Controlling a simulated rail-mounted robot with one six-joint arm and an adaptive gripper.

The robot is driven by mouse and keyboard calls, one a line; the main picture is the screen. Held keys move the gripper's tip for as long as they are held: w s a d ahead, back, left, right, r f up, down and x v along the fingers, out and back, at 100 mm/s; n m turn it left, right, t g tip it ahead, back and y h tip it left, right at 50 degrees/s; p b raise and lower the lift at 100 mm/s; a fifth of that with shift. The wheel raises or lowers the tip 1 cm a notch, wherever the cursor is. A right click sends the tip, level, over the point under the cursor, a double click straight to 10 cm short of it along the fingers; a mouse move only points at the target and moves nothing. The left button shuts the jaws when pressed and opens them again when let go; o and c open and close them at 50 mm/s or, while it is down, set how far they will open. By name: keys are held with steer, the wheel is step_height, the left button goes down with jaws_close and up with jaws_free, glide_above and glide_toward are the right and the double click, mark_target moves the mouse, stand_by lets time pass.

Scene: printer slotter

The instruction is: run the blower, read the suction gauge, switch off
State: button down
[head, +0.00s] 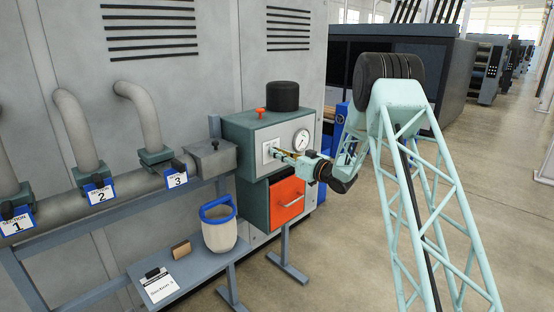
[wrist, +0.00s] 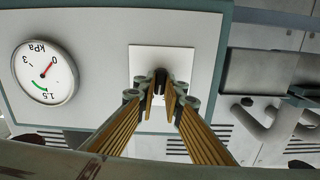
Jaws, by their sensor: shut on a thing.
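The blower unit (head: 240,132) is a grey box with a dark teal frame. A white switch plate (head: 267,149) is on its front, with a small dark switch (wrist: 160,76) that shows in the wrist view. My gripper (head: 277,152) is at the plate, its gold-ribbed fingers (wrist: 160,92) closed around the switch and partly hiding it. The round suction gauge (head: 301,140) is right of the plate; in the wrist view the gauge (wrist: 46,72) appears upside down on the left. Its red needle points to the upper right there, away from the green arc.
An orange drawer (head: 287,200) is below the unit. A red knob (head: 260,112) and black cylinder (head: 283,96) are on top. Grey pipes with labels 1, 2 and 3 run left. A shelf (head: 200,276) holds a blue-rimmed bucket (head: 219,232), a brown block (head: 181,250) and a card (head: 159,287).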

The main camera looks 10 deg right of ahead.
steer(key=shift+s+n+b, duration=0.1)
steer(key=shift+n+b, duration=3.4)
steer(key=shift+b, duration=0.75)
steer(key=c, duration=2.7)
jaws_free()
steer(key=shift+a, duration=0.1)
steer(key=shift+v, duration=6)
